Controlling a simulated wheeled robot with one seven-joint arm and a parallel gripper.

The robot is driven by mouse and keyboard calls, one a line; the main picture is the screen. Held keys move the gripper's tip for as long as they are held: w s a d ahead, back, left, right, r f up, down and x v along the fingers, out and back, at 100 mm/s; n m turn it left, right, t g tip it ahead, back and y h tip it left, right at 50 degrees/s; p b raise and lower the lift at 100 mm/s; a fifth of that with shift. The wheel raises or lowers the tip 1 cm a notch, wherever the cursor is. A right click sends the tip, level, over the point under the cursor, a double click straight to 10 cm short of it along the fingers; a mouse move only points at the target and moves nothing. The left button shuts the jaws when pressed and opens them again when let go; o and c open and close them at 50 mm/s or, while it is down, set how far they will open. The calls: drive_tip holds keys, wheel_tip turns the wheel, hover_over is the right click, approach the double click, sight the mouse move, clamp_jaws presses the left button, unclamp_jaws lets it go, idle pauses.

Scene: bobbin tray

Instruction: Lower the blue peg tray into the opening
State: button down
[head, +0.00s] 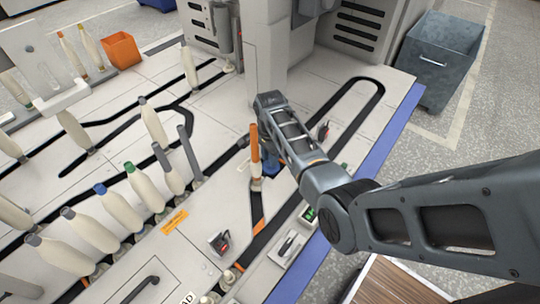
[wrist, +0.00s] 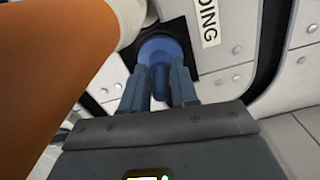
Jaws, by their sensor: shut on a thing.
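The blue peg tray (wrist: 158,48), a round blue disc with an upright peg, is between the fingers of my gripper (wrist: 159,88) in the wrist view. The fingers are shut on its peg. Below and around the disc, part of a dark opening (wrist: 178,32) in the pale deck shows. I cannot tell whether the disc is in the opening or above it. In the head view a bit of blue (head: 262,147) shows beside the end of my arm. The fingertips there are mostly hidden by the arm and the orange tube.
An orange tube (head: 255,143) stands close left of my gripper and fills the left of the wrist view (wrist: 45,70). Several cream bobbins (head: 120,209) stand along the dark track to the left. A machine column (head: 264,50) rises behind. A label reading "DING" (wrist: 207,22) lies beside the opening.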

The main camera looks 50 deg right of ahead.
drive_tip(key=shift+f+b, duration=0.3)
drive_tip(key=shift+f, duration=0.25)
drive_tip(key=c, duration=1.1)
unclamp_jaws()
drive_tip(key=shift+c, duration=0.2)
drive_tip(key=shift+r, duration=0.1)
wheel_tip(320, 180, up, 11)
drive_tip(key=p, duration=1.1)
